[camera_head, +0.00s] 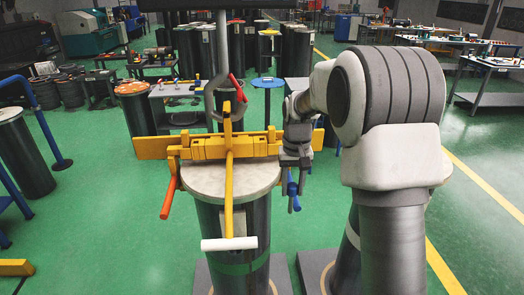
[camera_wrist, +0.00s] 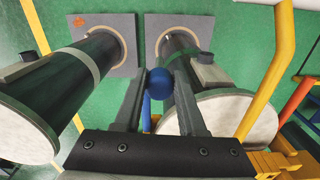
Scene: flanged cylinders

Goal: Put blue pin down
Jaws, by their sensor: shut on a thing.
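The blue pin (camera_wrist: 159,82) shows its round blue end between the two fingers of my gripper (camera_wrist: 160,98) in the wrist view. In the head view the blue pin (camera_head: 292,187) is a small blue piece at my gripper (camera_head: 294,201), which points down right of a yellow lifting fixture (camera_head: 228,148). My gripper is shut on the pin and holds it beside the pale top (camera_head: 262,186) of a dark cylinder. The pin's lower part is hard to make out.
The fixture hangs from a grey hook (camera_head: 222,95) and has a red handle (camera_head: 169,198) and a white handle (camera_head: 230,244). Two dark cylinders (camera_wrist: 68,82) (camera_wrist: 184,72) stand on grey plates below my gripper. A blue-topped stand (camera_head: 267,82) is behind. Green floor is open at left.

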